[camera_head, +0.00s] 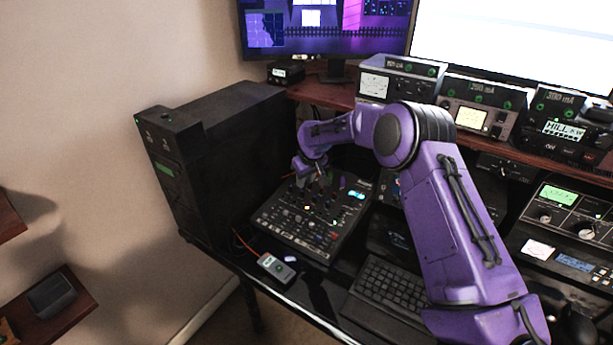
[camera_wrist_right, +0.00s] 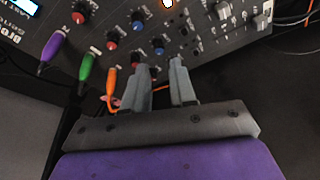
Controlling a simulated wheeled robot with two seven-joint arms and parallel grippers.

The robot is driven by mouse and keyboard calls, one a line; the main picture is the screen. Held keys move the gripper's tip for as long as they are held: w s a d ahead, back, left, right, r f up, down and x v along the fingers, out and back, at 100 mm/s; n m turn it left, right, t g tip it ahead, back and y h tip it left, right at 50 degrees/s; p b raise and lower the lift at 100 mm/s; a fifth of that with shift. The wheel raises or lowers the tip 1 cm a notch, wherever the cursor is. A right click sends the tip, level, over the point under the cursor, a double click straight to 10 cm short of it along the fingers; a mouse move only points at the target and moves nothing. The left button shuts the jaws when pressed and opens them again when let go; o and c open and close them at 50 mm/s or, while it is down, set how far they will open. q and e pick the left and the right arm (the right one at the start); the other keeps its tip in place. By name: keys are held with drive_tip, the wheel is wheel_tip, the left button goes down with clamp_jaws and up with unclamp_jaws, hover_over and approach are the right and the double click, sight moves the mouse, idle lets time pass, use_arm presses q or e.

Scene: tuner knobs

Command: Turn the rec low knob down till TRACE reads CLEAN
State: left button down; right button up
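The black mixer (camera_head: 290,222) lies on the desk, with rows of knobs and a lit display (camera_head: 356,195). My right gripper (camera_head: 310,178) is over its back left part. In the right wrist view its two grey fingers (camera_wrist_right: 161,68) stand apart with a visible gap, close to the panel. A blue-capped knob (camera_wrist_right: 158,43) lies just beyond the fingertips, near a red-capped knob (camera_wrist_right: 110,46). I cannot read which knob is rec low. I cannot find a TRACE readout that I can read. My left gripper is not in view.
Orange (camera_wrist_right: 111,82), green (camera_wrist_right: 88,68) and purple (camera_wrist_right: 53,48) plugs stand along the mixer's edge. A small grey box (camera_head: 276,266) lies in front of the mixer, a keyboard (camera_head: 392,289) to its right. A black tower (camera_head: 215,150) stands left.

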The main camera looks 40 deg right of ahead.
drive_tip(key=v, duration=0.4)
drive_tip(key=shift+r, duration=0.1)
